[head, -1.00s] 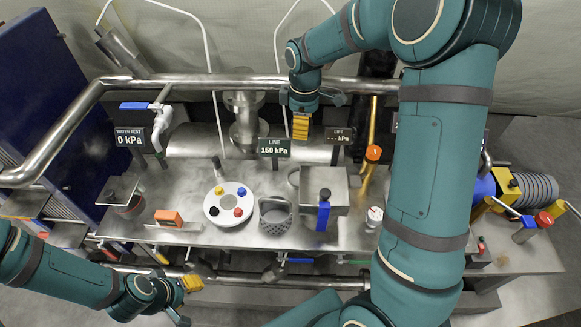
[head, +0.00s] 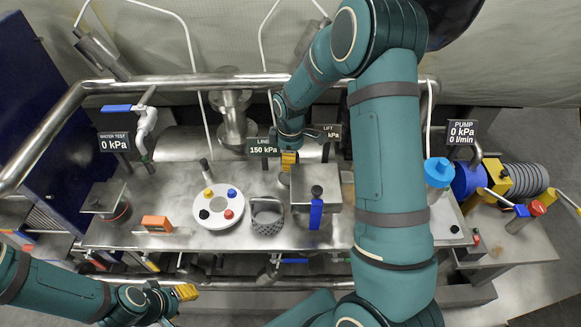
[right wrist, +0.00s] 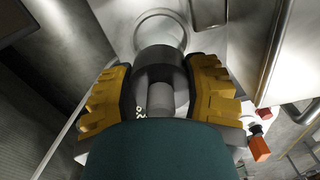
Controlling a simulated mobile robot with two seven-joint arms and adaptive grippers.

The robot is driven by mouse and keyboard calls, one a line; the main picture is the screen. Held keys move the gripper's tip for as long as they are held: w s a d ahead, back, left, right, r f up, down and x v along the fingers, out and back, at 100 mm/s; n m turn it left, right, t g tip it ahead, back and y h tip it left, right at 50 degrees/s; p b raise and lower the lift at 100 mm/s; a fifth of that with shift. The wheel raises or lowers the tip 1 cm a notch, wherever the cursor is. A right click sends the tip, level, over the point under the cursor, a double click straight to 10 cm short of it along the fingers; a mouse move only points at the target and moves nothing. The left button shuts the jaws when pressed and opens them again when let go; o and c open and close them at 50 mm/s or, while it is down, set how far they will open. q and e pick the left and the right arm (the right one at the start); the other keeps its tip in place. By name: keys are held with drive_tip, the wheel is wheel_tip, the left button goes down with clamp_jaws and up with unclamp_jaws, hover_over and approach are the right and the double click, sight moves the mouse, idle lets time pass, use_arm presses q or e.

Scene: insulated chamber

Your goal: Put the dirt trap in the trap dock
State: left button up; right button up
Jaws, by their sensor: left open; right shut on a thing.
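My right gripper (head: 288,160) is low behind the steel deck's middle, left of a steel box. In the right wrist view its yellow fingers (right wrist: 160,90) are shut on a dark grey round piece (right wrist: 160,62), which I take to be the dirt trap. In the head view the fingers mostly hide it. A pale ring on the steel surface (right wrist: 160,12) shows just beyond the held piece and looks like the trap dock. I cannot tell whether they touch. My left gripper (head: 180,302) is open and empty at the front left, below the deck edge.
A steel box (head: 322,192) with a blue handle stands close right of the right gripper. A perforated grey basket (head: 268,220) and a white disc with coloured knobs (head: 216,222) stand left. A long pipe (head: 180,86) crosses behind. My right arm covers the deck's right part.

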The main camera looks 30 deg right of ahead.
drive_tip(key=shift+f, duration=2)
drive_tip(key=shift+b, duration=0.3)
drive_tip(key=shift+f, duration=0.2)
drive_tip(key=o, duration=0.9)
drive_tip(key=shift+r, duration=0.1)
drive_tip(key=shift+r, duration=0.55)
wheel_tip(320, 180, up, 11)
drive_tip(key=shift+r+p, duration=0.1)
drive_tip(key=shift+p, duration=0.8)
